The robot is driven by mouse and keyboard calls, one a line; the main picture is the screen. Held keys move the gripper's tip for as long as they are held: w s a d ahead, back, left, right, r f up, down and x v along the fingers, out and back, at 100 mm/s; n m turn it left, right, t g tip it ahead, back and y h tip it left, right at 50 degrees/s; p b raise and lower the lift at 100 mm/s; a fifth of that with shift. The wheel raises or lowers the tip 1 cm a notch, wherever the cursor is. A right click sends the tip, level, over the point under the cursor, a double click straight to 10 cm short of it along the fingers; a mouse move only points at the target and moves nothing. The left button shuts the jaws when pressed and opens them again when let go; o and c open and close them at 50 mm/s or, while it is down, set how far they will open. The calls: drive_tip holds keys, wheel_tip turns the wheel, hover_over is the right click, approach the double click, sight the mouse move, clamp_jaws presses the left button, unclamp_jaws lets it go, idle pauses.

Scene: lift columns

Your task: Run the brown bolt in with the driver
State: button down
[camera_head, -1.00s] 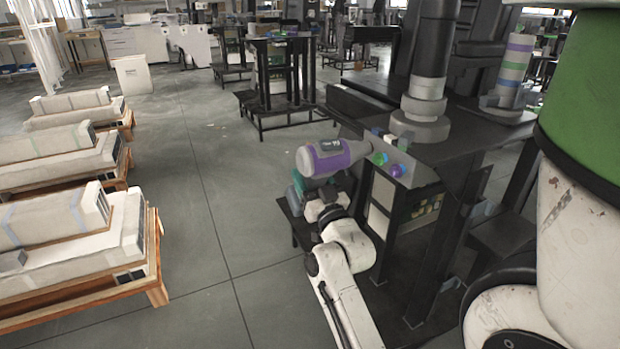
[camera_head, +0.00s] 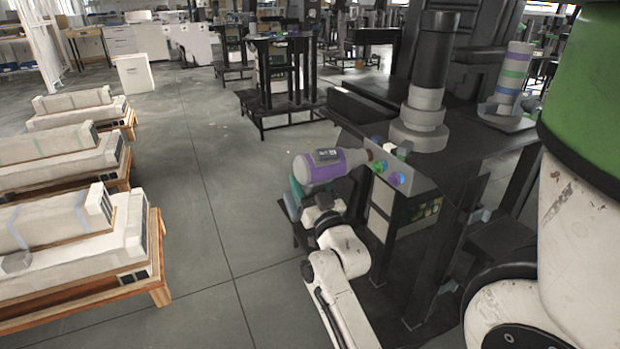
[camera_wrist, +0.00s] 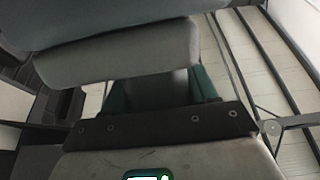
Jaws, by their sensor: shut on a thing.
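The driver (camera_head: 340,162), a grey and purple power tool with a dark label, lies nearly level in the head view. Its dark nose points right, at the upper left part of a grey panel (camera_head: 425,177). I cannot tell whether the nose touches anything there. No brown bolt can be made out; the nose covers that part of the panel. My gripper (camera_head: 298,192) is below the driver, its teal fingers shut on the handle. The wrist view shows the driver's grey underside (camera_wrist: 120,60) close up, with the teal fingers (camera_wrist: 160,92) on either side of the handle.
A green knob (camera_head: 379,166) and a blue-purple knob (camera_head: 398,179) sit on the panel beside the nose. A dark table (camera_head: 470,140) bears a thick lift column (camera_head: 425,105) and a striped column (camera_head: 512,75). Pallets with long boxes (camera_head: 75,240) stand left; floor between is clear.

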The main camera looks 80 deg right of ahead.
drive_tip(key=shift+w+a+r+p, duration=0.2)
drive_tip(key=shift+w+a+p, duration=0.4)
drive_tip(key=shift+p, duration=1.55)
drive_tip(key=shift+w+a+p, duration=0.6)
drive_tip(key=shift+w+p, duration=0.15)
drive_tip(key=shift+p, duration=0.85)
drive_tip(key=shift+a, duration=0.1)
drive_tip(key=shift+w+a+f+p, duration=0.1)
drive_tip(key=shift+w+p, duration=0.05)
drive_tip(key=shift+p, duration=0.15)
drive_tip(key=w+a+p, duration=0.2)
drive_tip(key=w+p, duration=0.1)
drive_tip(key=p, duration=0.1)
drive_tip(key=shift+a, duration=0.3)
drive_tip(key=shift+w, duration=0.1)
